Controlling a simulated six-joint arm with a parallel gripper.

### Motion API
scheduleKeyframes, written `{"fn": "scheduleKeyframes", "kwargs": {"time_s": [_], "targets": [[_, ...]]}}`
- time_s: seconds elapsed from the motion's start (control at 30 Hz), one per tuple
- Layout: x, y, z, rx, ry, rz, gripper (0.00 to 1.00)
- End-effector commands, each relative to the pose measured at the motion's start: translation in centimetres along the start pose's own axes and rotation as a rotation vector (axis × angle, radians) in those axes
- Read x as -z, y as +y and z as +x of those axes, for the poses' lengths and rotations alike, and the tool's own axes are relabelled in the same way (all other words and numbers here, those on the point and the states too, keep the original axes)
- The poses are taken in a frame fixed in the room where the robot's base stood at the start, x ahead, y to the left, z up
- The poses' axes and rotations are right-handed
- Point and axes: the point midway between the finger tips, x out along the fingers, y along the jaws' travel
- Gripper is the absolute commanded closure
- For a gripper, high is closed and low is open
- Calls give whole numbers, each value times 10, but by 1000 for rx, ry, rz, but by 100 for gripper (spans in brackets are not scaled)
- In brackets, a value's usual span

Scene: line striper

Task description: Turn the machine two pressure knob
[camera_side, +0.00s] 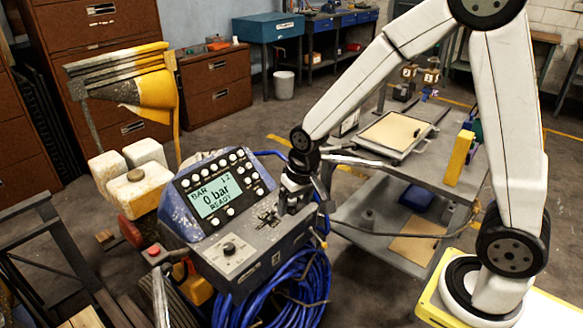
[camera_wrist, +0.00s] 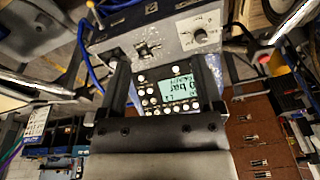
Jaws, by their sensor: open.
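The line striper's control box (camera_side: 255,255) stands at the lower middle of the side view. A dark round knob (camera_side: 229,248) sits on a pale plate on its front. The same knob (camera_wrist: 200,36) shows at the upper right of the wrist view, beyond my fingers. My gripper (camera_side: 287,205) is above the box's right end, apart from the knob. In the wrist view my gripper (camera_wrist: 162,75) is open and empty, its two fingers spread over the panel.
A small dark control (camera_wrist: 148,50) sits on the panel left of the knob; blurred detail. Coiled blue hose (camera_side: 290,290) hangs at the box's front. A grey cart (camera_side: 400,170) stands behind on the right.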

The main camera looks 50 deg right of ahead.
Motion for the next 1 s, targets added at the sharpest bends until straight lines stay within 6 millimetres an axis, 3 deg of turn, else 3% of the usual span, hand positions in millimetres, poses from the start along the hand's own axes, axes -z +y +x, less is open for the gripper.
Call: {"fn": "scheduleKeyframes", "kwargs": {"time_s": [0.2,0.5,0.8,1.0], "targets": [[44,-22,28,-5,-36,117,16],[93,-52,74,-20,-80,279,16],[125,-80,127,-43,-120,437,16],[134,-92,153,-56,-137,511,16]]}}
